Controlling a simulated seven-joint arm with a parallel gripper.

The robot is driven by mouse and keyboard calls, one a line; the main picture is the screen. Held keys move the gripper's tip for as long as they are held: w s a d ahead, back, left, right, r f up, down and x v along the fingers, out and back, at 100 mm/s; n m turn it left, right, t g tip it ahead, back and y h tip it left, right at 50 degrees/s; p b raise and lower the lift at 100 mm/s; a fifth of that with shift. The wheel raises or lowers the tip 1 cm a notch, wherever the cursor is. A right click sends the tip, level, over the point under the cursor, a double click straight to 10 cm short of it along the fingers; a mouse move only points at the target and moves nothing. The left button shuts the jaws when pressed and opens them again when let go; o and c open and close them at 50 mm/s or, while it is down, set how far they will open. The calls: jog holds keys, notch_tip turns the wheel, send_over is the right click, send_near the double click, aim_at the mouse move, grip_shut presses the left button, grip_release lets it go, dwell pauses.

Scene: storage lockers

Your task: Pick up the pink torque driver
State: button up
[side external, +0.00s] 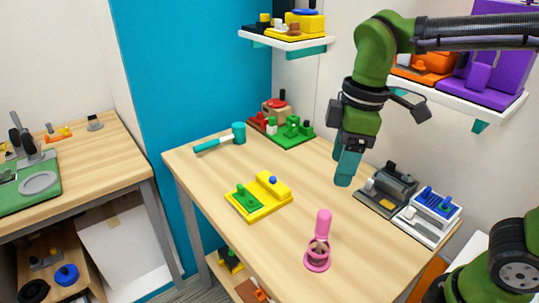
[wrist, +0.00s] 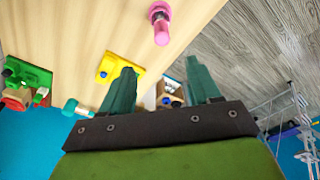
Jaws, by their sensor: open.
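The pink torque driver (side external: 319,243) stands on the light wooden table (side external: 290,276) near its front edge, with a round ring-like base and an upright handle. It also shows in the wrist view (wrist: 160,22) near the top, close to the table edge. My gripper (side external: 346,168) hangs above the back right part of the table, behind and above the driver, and apart from it. In the wrist view, its two teal fingers (wrist: 160,85) are spread apart with nothing held between them.
A yellow block with green and blue parts (side external: 258,196) lies left of the driver. A teal hammer-like tool (side external: 222,139) and a green and red set (side external: 285,128) are farther back. Grey and white fixtures (side external: 408,203) stand at the right edge. Shelves hang above. Table around the driver is clear.

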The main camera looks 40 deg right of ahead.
aim_at(322, 225)
jog(key=f, duration=0.5)
jog(key=a+f, duration=0.1)
jog(key=f, duration=0.5)
jog(key=w+f, duration=0.1)
jog(key=f, duration=0.4)
jog(key=shift+a+f, duration=0.3)
jog(key=c, duration=1.1)
jog(key=shift+r, duration=0.1)
jog(key=shift+c, duration=0.2)
notch_tip(322, 225, up, 10)
jog(key=o, duration=0.4)
grip_shut()
